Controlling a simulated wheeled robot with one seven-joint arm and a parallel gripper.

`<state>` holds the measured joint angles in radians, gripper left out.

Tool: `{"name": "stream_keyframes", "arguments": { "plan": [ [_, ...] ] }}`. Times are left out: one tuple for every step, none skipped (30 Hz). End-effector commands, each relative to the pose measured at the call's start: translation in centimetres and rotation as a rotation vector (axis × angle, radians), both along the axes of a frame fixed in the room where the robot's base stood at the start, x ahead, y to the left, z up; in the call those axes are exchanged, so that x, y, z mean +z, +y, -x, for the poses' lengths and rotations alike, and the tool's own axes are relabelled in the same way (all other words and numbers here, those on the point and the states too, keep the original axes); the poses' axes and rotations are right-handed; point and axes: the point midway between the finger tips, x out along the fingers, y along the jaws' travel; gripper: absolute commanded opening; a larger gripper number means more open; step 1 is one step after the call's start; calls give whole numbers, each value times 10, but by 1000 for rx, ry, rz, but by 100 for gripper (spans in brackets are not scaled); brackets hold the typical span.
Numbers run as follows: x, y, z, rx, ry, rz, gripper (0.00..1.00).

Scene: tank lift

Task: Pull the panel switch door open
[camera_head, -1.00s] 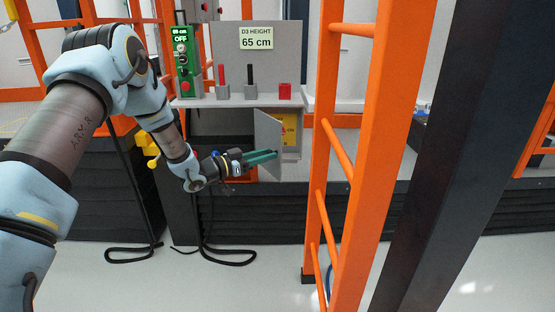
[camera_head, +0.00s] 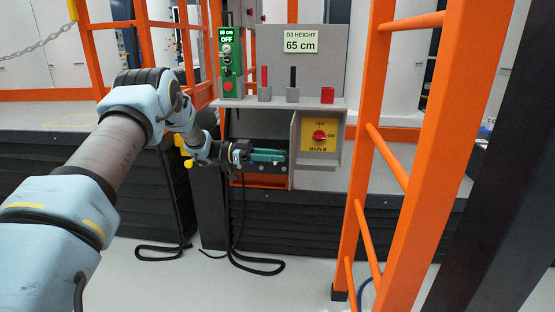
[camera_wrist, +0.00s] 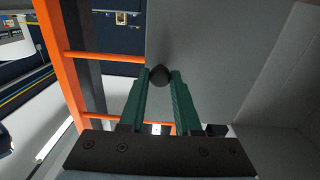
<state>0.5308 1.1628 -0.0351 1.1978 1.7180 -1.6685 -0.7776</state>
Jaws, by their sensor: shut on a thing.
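The grey panel switch door (camera_head: 294,150) stands open, seen nearly edge-on at the left side of the switch box. The box shows a yellow plate marked MAIN B (camera_head: 319,144) with a red rotary switch (camera_head: 319,136). My gripper (camera_head: 283,156) is at the left of the door, with its green fingers pointing at it. In the wrist view my gripper (camera_wrist: 158,78) is shut on a round black knob (camera_wrist: 159,76) on the grey door face (camera_wrist: 215,50). The hinge is not clearly seen.
A shelf (camera_head: 290,103) with small levers and a red block is above the switch box. A green control panel (camera_head: 228,65) reads OFF. An orange ladder frame (camera_head: 370,130) stands close at the right. A black cable (camera_head: 255,262) lies on the floor.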

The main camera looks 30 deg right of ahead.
Motion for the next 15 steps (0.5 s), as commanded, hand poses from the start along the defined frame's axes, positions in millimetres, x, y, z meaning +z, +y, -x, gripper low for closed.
{"name": "stream_keyframes", "arguments": {
  "plan": [
    [2, -1, 0, -4, 0, 5, 0],
    [2, -1, 0, -5, 0, 5, 0],
    [2, -1, 0, -6, 0, 5, 0],
    [2, -1, 0, -6, 0, 5, 0],
    [2, -1, 0, -6, 0, 5, 0],
    [2, -1, 0, -6, 0, 5, 0],
    [2, -1, 0, -6, 1, 6, 0],
    [2, -1, 0, -6, 1, 6, 0],
    [2, -1, 0, -6, 1, 6, 0],
    [3, -1, 0, -6, 1, 6, 0],
    [3, -1, 0, -5, 1, 6, 0],
    [3, -1, 0, -5, 1, 6, 33],
    [3, -1, 0, -5, 1, 6, 36],
    [3, -1, 0, -5, 1, 6, 39],
    [2, -1, 0, -5, 0, 5, 44]
  ]
}}
